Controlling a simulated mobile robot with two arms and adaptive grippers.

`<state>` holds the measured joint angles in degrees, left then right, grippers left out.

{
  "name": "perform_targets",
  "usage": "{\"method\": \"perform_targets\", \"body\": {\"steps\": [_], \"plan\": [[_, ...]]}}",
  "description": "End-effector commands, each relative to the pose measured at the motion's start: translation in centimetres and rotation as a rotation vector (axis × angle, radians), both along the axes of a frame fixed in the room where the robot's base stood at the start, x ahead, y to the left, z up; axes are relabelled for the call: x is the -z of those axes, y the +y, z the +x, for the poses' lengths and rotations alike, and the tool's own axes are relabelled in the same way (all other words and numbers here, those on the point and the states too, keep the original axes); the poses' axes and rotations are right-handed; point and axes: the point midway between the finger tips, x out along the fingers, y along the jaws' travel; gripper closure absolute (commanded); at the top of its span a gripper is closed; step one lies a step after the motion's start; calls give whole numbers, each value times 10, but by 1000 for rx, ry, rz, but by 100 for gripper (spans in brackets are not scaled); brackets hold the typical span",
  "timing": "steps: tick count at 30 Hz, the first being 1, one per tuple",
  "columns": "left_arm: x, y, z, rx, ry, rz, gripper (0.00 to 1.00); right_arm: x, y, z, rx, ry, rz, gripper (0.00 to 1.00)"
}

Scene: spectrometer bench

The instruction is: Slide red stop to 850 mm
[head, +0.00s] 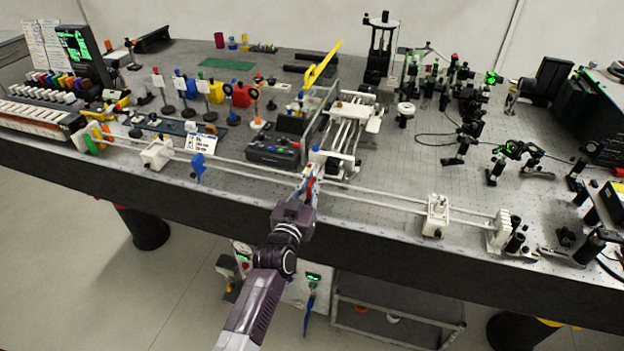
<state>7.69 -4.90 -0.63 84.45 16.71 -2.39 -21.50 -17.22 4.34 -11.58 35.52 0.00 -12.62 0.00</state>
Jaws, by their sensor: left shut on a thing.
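The long pale twin rail (375,193) runs along the front of the bench, from the left end to an end block (498,231) on the right. My left gripper (309,187) is at the middle of the rail, shut on the red stop (313,181), which is mostly hidden by the fingers. A blue stop (198,166) stands on the rail further left. White carriages sit on the rail, one at the left (156,154) and one at the right (436,215). Scale marks are too small to read. My right gripper is not in view.
Behind the gripper stand a white rod frame (347,130) and a dark control box (273,151). A white card (201,143) is behind the blue stop. Between the gripper and the right carriage the rail looks clear. Optics mounts crowd the right side.

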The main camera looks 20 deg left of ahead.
Motion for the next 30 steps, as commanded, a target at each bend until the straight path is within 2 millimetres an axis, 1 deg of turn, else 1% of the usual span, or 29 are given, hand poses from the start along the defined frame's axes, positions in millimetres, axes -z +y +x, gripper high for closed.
{"method": "perform_targets", "body": {"steps": [3, 4, 8, 9, 14, 17, 20, 23, 30], "plan": [[0, 0, 0, 0, -1, -1, 100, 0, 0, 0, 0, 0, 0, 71], [0, 0, 0, 0, -1, -1, 87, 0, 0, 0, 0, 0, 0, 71], [0, 0, 0, 0, -1, -1, 73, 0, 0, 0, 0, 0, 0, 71], [0, 0, 0, 0, -1, -1, 71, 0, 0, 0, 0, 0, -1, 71], [0, 0, 0, 0, -1, -1, 71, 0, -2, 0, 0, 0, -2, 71], [0, 0, -1, 0, 0, -1, 71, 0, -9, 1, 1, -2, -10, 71], [1, 0, -6, 0, 1, -1, 71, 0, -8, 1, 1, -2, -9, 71], [2, 1, -20, 0, 1, -1, 71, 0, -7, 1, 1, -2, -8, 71], [1, 2, -69, 0, 2, 0, 71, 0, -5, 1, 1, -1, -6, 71]]}}
